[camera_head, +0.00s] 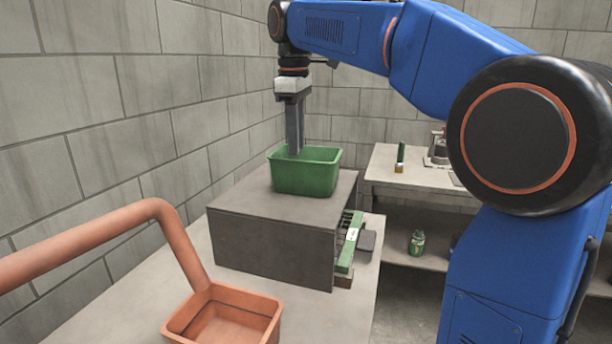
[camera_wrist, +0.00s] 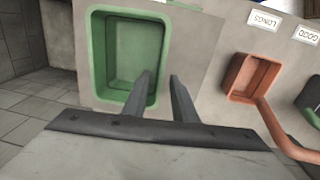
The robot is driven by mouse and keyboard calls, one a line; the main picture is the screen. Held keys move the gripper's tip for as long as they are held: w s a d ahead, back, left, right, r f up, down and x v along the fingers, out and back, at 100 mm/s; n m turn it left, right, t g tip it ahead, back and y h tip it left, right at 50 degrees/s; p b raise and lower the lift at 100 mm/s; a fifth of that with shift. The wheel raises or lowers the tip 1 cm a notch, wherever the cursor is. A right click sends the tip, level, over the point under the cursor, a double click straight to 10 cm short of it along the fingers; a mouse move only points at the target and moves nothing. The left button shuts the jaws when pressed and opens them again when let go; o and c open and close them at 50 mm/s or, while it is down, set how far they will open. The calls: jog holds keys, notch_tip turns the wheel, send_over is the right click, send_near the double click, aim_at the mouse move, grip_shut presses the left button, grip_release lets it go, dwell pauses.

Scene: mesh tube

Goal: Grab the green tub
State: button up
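The green tub (camera_head: 305,178) is an open, empty-looking rectangular bin standing upright on top of a grey box. It also shows in the wrist view (camera_wrist: 120,45), seen from above. My gripper (camera_head: 295,150) points down at the tub. In the wrist view its two fingers (camera_wrist: 160,76) are apart, with nothing seen held between them. One finger overlaps the tub's inside and the other lies just outside its right wall, so they straddle that rim in the picture. Whether either finger touches the wall cannot be told.
The grey box (camera_head: 270,245) stands on a pale table, with green parts (camera_head: 350,245) at its right side. An orange bin (camera_head: 225,318) with a long pipe-like handle is in front. A block wall (camera_head: 100,90) is close on the left. A bench (camera_head: 425,170) stands behind.

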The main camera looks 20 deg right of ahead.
aim_at(299, 194)
jog(key=f, duration=1.1)
jog(key=shift+w+d, duration=0.2)
jog(key=shift+d, duration=0.05)
grip_shut()
